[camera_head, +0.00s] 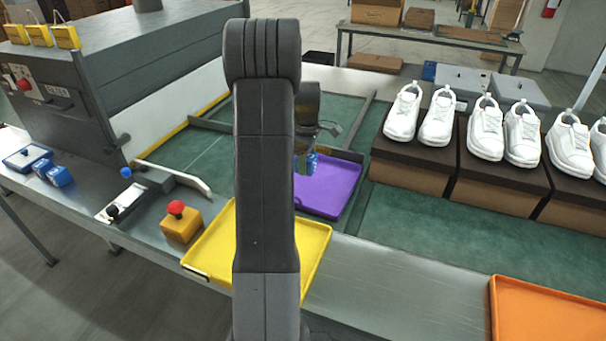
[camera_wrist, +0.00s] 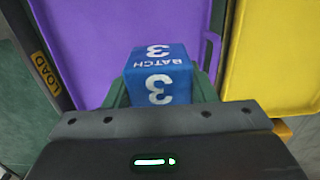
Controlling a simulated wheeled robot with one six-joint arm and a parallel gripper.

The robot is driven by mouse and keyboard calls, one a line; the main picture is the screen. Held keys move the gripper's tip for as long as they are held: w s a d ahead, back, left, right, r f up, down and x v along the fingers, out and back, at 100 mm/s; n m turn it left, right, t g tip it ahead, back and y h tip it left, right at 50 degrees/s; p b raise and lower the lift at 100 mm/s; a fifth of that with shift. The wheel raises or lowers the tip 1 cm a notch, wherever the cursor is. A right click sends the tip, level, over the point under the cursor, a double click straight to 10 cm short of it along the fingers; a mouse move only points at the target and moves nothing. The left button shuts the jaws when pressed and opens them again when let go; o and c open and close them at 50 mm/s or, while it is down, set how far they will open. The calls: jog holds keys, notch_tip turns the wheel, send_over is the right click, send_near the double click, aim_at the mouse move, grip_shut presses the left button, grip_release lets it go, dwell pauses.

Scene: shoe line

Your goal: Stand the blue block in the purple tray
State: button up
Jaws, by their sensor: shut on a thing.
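The blue block (camera_wrist: 158,75) is marked "BATCH 3" and is between the fingers of my gripper (camera_wrist: 158,92) in the wrist view. My gripper is shut on it. In the head view the blue block (camera_head: 311,163) shows small at my gripper, over the purple tray (camera_head: 335,195). My arm hides the left part of that tray. In the wrist view the purple tray (camera_wrist: 85,50) lies behind and left of the block, with its rim on the right. I cannot tell whether the block touches the tray floor.
A yellow tray (camera_head: 312,262) lies nearer, partly behind my arm. An orange tray (camera_head: 550,312) is at the lower right. White shoes (camera_head: 402,115) stand on brown boxes (camera_head: 410,175) to the right.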

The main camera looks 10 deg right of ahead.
aim_at(306, 194)
jog(key=shift+s+f, duration=0.2)
jog(key=shift+f, duration=4.6)
jog(key=o, duration=1)
notch_tip(306, 194, up, 12)
jog(key=shift+r, duration=0.1)
